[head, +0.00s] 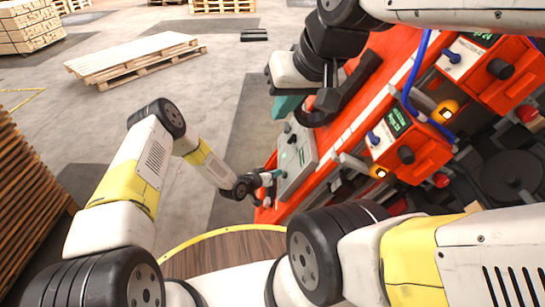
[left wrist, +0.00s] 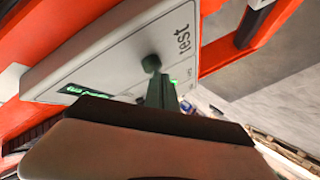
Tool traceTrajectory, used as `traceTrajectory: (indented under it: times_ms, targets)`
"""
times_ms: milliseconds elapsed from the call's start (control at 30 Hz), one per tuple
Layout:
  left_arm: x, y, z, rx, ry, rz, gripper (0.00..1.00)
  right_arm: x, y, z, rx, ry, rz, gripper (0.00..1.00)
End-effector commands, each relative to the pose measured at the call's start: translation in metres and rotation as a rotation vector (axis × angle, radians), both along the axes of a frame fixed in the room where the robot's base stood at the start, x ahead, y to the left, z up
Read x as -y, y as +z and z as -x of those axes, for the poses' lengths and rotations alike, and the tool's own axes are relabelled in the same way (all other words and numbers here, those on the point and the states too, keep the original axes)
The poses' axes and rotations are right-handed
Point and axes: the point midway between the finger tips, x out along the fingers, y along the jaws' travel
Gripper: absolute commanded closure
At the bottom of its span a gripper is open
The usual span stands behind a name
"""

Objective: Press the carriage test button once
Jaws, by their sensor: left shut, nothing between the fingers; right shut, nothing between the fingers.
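The grey control box (head: 297,158) is mounted on the orange gantry frame. In the left wrist view, its pale panel (left wrist: 110,62) carries the word "test" beside a dark round button (left wrist: 151,63) and a small display with green lettering (left wrist: 85,92). My left gripper (head: 277,175) is shut and empty at the box's near left side. Its green fingertips (left wrist: 160,92) overlap the button's lower edge in the left wrist view; I cannot tell whether they touch it. My right gripper (head: 287,104) is shut and empty above the box, in front of the orange frame.
Orange units (head: 410,140) with knobs, yellow lamps and blue cable line the frame on the right. A wooden pallet stack (head: 135,58) lies on the floor at the back left. A round wooden surface with a yellow rim (head: 225,250) is at the bottom.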

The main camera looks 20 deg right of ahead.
Motion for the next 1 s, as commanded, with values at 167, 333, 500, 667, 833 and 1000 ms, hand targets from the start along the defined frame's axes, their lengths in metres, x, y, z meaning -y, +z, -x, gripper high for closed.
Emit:
traceTrajectory:
  times_ms: [167, 333, 500, 667, 833, 1000]
  targets:
    - [0.0022, -0.0011, 0.0007, 0.000, 0.000, 0.000, 1.00, 0.0000, 0.0000, 0.0000, 0.000, 0.000, 0.000, 1.00]
    - [0.0041, -0.0020, 0.0013, 0.000, -0.001, 0.001, 1.00, 0.0000, 0.0000, 0.0000, 0.000, 0.000, 0.000, 1.00]
    - [0.0058, -0.0029, 0.0018, 0.000, -0.001, 0.001, 1.00, 0.0000, 0.0000, 0.0000, 0.000, 0.000, 0.000, 1.00]
    - [0.0070, -0.0035, 0.0020, 0.001, 0.000, -0.001, 1.00, 0.0000, 0.0000, 0.0000, 0.000, 0.000, 0.000, 1.00]
    - [0.0069, -0.0036, 0.0021, 0.000, -0.001, 0.001, 1.00, 0.0000, 0.0000, 0.0000, 0.000, 0.000, 0.000, 1.00]
    - [0.0050, -0.0026, 0.0015, 0.000, 0.000, 0.000, 1.00, 0.0000, 0.0000, 0.0000, 0.000, 0.000, 0.000, 1.00]
